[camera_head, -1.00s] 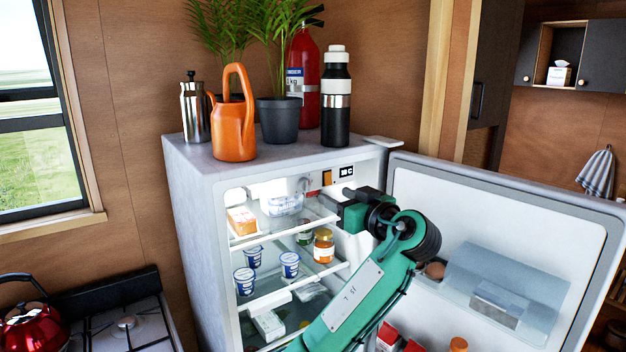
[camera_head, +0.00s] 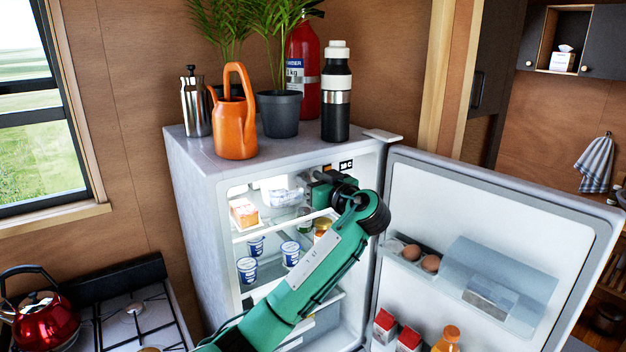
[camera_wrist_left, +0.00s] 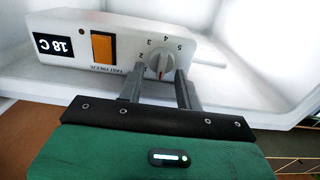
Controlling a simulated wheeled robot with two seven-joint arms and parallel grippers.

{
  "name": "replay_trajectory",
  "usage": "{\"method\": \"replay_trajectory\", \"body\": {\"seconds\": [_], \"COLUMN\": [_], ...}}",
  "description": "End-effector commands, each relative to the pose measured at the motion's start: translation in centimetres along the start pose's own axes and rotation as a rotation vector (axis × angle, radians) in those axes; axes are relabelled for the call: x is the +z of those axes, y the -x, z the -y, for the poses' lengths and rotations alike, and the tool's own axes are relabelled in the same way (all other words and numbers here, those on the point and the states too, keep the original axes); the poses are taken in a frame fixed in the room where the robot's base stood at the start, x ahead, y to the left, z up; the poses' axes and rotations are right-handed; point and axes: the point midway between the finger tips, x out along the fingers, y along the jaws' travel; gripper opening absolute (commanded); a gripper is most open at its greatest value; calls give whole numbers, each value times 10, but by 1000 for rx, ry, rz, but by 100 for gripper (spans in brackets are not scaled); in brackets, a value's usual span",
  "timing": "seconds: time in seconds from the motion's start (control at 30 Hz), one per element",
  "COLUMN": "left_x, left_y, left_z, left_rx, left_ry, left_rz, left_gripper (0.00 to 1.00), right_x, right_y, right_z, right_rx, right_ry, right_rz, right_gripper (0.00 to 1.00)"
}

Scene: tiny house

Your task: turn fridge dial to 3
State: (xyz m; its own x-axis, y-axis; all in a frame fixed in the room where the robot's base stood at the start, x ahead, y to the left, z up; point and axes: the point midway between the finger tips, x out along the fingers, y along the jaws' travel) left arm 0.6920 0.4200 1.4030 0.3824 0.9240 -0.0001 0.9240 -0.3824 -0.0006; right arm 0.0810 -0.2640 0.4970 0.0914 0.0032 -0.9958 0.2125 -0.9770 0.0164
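The fridge dial (camera_wrist_left: 160,65) is a pale round knob on the white control panel (camera_wrist_left: 130,72) inside the fridge top, with numbers up to 5 around it in the left wrist view. I cannot clearly tell which number it points to. My left gripper (camera_head: 313,183) reaches into the upper fridge compartment. In the wrist view its two fingers stand apart, one on each side of the dial, with gaps showing between them and the knob. In the head view my arm and gripper hide the dial. My right gripper is not in view.
The fridge door (camera_head: 490,230) stands open to the right, with eggs and cartons on its shelves. Jars and tubs fill the shelves below my gripper. An orange watering can (camera_head: 234,130), a bottle (camera_head: 336,105) and plants stand on top. A stove (camera_head: 135,315) is at lower left.

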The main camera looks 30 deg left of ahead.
Motion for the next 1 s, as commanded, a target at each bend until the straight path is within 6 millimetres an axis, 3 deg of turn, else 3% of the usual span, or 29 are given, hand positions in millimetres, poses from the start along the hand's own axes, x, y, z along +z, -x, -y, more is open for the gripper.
{"method": "replay_trajectory", "body": {"seconds": [0.03,0.13,0.57,1.0], "left_x": [0,0,1,2], "left_y": [0,0,0,0], "left_z": [0,0,-1,-5], "left_rx": [0,0,-1,1], "left_ry": [0,0,-76,-440], "left_rz": [0,0,0,1], "left_gripper": [25,5,4,4], "right_x": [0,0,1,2], "right_y": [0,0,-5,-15], "right_z": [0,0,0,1], "right_rx": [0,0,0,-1], "right_ry": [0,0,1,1], "right_rz": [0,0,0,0], "right_gripper": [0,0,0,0]}}
